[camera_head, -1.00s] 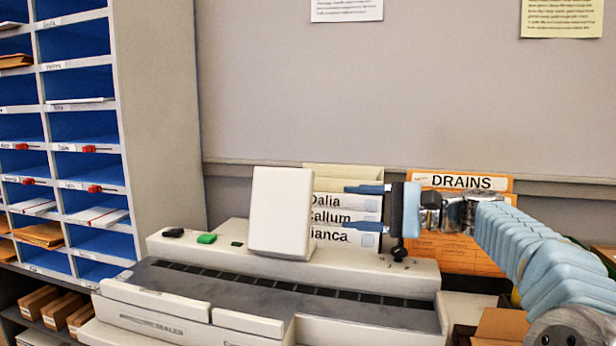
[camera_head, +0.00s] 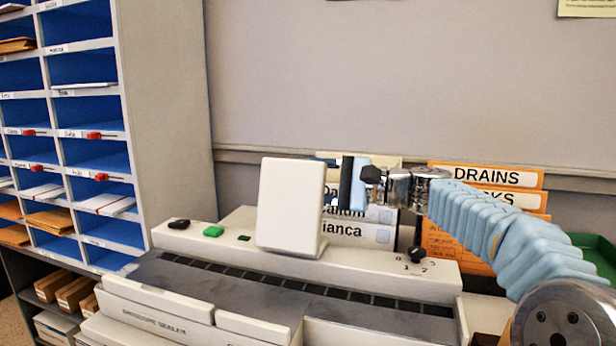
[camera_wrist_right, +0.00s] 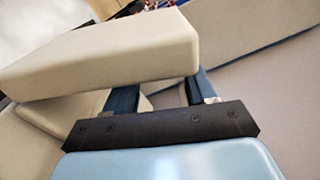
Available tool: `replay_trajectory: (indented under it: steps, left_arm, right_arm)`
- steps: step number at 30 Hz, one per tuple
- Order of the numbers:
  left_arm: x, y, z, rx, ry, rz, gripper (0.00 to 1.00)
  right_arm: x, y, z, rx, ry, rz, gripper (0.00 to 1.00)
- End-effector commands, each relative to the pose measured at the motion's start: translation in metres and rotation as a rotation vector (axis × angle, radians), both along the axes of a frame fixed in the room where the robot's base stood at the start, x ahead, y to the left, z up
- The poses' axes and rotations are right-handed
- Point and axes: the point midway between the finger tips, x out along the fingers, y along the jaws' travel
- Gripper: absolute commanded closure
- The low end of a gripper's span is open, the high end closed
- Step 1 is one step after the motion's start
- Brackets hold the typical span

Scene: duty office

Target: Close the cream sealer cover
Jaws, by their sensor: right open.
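The cream sealer cover (camera_head: 290,208) stands raised, nearly upright, at the back of the cream sealer (camera_head: 350,262). The sealer's dark bed (camera_head: 270,290) lies open in front of it. My right gripper (camera_head: 328,183) comes in from the right, with its open fingers at the cover's right edge and their tips partly hidden by the cover. In the right wrist view the cover (camera_wrist_right: 115,55) crosses in front of the gripper's two blue fingers (camera_wrist_right: 160,90) and hides their tips. I cannot tell whether they touch it. My left gripper is not in view.
Labelled folders (camera_head: 365,233) and an orange DRAINS folder (camera_head: 487,177) stand behind the sealer, close to my right arm. A blue pigeonhole rack (camera_head: 85,120) is at the left. A green tray (camera_head: 597,250) is at the right edge. The space above the sealer's bed is clear.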

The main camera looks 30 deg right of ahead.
Motion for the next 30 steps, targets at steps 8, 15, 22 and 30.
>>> replay_trajectory:
  steps: [8, 15, 22, 30]
  left_arm:
    - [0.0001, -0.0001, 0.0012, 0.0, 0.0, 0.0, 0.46]
    - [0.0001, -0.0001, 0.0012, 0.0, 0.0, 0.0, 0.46]
    - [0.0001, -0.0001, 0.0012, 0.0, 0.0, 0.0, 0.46]
    - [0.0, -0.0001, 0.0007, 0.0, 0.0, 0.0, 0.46]
  right_arm:
    - [0.0074, 0.0065, -0.0001, -0.001, 0.0, -0.001, 0.45]
    - [0.0071, 0.0063, -0.0001, -0.001, -0.001, 0.0, 0.62]
    - [0.007, 0.0062, -0.0002, -0.001, -0.001, 0.0, 0.97]
    - [0.0068, 0.0063, -0.0005, -0.002, -0.001, 0.0, 1.0]
